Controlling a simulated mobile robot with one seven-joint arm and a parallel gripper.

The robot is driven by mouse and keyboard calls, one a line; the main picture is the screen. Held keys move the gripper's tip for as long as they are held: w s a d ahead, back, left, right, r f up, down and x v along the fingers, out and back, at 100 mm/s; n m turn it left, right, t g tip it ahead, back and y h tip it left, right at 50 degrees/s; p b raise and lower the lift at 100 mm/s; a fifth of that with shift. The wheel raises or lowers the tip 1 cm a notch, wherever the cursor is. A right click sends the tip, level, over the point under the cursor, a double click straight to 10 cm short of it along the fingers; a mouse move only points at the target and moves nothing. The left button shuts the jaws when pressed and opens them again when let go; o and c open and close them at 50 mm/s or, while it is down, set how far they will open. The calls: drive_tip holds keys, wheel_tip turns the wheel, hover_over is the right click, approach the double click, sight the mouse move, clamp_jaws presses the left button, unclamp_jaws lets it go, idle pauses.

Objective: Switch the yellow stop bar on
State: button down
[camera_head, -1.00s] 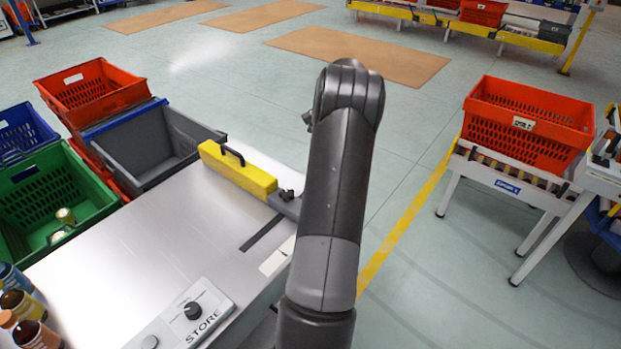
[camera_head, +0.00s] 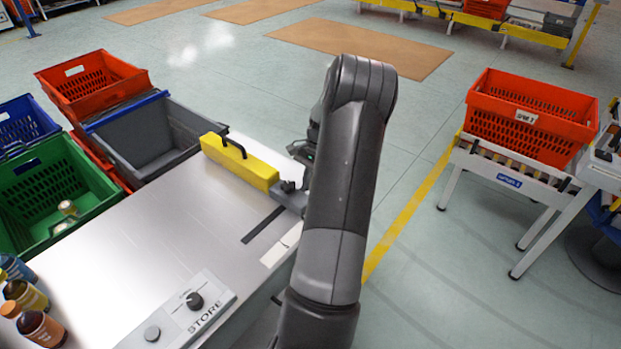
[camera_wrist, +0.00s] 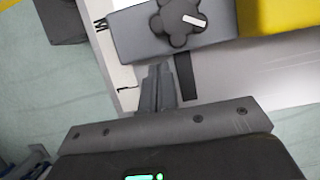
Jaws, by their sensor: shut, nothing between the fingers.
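The yellow stop bar (camera_head: 240,162) with a black handle lies along the far edge of the metal table. Its grey end block (camera_head: 289,198) carries a dark lobed knob (camera_head: 287,186). In the wrist view the knob (camera_wrist: 179,20) has a white pointer mark, on the grey block (camera_wrist: 135,32) beside the yellow bar (camera_wrist: 275,18). My gripper (camera_wrist: 158,72) is shut and empty. In the wrist view its fingertips are just below the block and knob, apart from the knob in the picture; the exact gap is unclear. In the head view my arm hides the fingers.
The metal table (camera_head: 150,225) has a STORE panel (camera_head: 178,318) with a knob at the near edge and several bottles (camera_head: 38,325) at left. Grey (camera_head: 150,140), green (camera_head: 50,195) and orange (camera_head: 90,82) totes stand beyond it. Another orange tote (camera_head: 525,118) sits on a conveyor at right.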

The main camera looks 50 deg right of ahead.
drive_tip(key=a, duration=1.5)
drive_tip(key=d, duration=0.5)
drive_tip(key=shift+r, duration=0.3)
drive_tip(key=v, duration=0.9)
drive_tip(key=shift+r, duration=0.2)
drive_tip(key=shift+a, duration=0.1)
